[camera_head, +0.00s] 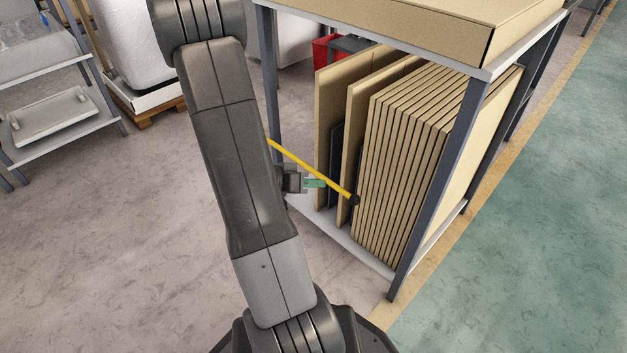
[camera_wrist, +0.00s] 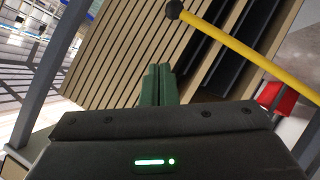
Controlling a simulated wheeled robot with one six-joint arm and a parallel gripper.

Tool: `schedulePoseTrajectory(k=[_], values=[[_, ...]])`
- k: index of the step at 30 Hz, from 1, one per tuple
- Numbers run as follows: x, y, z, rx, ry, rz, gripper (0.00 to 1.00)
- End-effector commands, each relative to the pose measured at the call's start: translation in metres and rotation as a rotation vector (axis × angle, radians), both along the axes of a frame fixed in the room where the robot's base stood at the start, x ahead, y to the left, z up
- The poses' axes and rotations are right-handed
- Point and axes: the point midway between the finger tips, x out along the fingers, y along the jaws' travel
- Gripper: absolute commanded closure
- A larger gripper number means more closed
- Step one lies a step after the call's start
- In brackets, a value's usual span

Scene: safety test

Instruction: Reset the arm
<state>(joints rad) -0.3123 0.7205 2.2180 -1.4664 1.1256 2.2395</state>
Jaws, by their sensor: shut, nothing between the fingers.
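My gripper (camera_head: 315,183) shows in the head view as a small dark body with green fingers, to the right of my large grey arm link. In the wrist view my gripper (camera_wrist: 159,84) has its green fingers shut together with nothing between them. The fingers point toward the stacked panels on the rack. The arm link hides part of the gripper's wrist in the head view.
A rack (camera_head: 468,130) with upright brown panels (camera_head: 405,165) stands close to my gripper. A yellow bar (camera_head: 312,169) with a dark end runs beside the fingers; it also shows in the wrist view (camera_wrist: 245,52). Open floor (camera_head: 120,250) lies at left.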

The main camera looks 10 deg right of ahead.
Motion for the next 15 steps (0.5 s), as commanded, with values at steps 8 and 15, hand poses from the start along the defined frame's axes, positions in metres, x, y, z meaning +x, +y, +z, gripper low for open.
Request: schedulePoseTrajectory(k=[8,15], values=[[-0.0011,0.0015,0.0014,-0.001,0.0,0.001,1.0],[0.0009,-0.0012,-0.0013,0.0,-0.001,-0.001,1.0]])
